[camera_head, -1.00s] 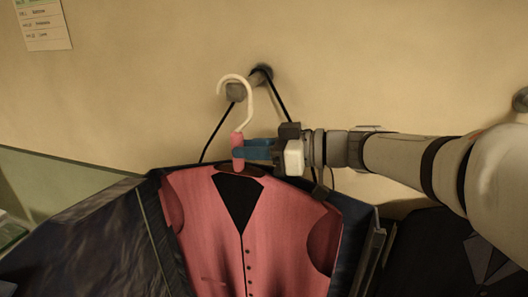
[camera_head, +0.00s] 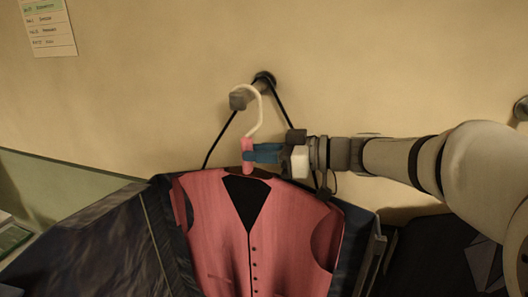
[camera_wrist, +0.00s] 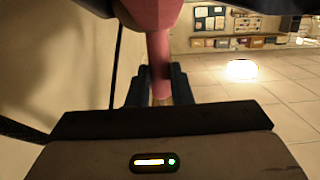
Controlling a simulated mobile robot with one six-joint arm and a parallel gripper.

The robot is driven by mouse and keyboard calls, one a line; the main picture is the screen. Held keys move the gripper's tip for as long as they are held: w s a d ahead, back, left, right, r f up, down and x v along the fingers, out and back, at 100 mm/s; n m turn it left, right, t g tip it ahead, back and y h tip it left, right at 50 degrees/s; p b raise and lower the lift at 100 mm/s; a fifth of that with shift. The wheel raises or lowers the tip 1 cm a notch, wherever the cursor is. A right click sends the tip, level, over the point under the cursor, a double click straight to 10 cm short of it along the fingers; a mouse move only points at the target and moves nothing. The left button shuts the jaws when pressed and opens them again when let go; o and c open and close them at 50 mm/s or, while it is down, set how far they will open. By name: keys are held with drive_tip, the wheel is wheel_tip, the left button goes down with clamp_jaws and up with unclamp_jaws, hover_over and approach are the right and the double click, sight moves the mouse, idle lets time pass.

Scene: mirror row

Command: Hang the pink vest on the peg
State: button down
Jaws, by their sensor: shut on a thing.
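The pink vest (camera_head: 215,225) hangs from a hanger with a white hook (camera_head: 260,108) in the head view. My gripper (camera_head: 250,155) is shut on the pink neck of the hanger, just below the hook. The neck also shows between the blue fingers in the wrist view (camera_wrist: 159,65). The grey peg (camera_head: 252,92) sticks out from the wall behind the hook. The hook's curve overlaps the peg's end in the picture; I cannot tell whether it rests on it.
A dark garment (camera_head: 105,240) hangs behind the vest, with black cords (camera_head: 221,138) running up to the peg. Another peg (camera_head: 521,108) is at the right edge. A paper notice (camera_head: 47,28) is on the wall at upper left. The wall above the peg is clear.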

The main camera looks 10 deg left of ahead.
drive_tip(key=c, duration=1.7)
unclamp_jaws()
drive_tip(key=shift+f, duration=0.45)
drive_tip(key=shift+c, duration=0.2)
drive_tip(key=o, duration=0.3)
drive_tip(key=shift+w+a, duration=0.1)
drive_tip(key=shift+a, duration=0.05)
drive_tip(key=shift+o, duration=1)
drive_tip(key=shift+r, duration=0.1)
drive_tip(key=shift+o, duration=0.6)
drive_tip(key=o, duration=0.5)
drive_tip(key=shift+r, duration=0.1)
drive_tip(key=shift+s+d+p, duration=0.15)
drive_tip(key=shift+d+p, duration=0.45)
drive_tip(key=shift+d, duration=1.4)
drive_tip(key=shift+s+d+p, duration=0.2)
drive_tip(key=shift+d+p, duration=0.45)
drive_tip(key=shift+d, duration=1.4)
drive_tip(key=shift+s+d+p, duration=0.15)
drive_tip(key=shift+d+p, duration=0.45)
drive_tip(key=shift+d, duration=1.4)
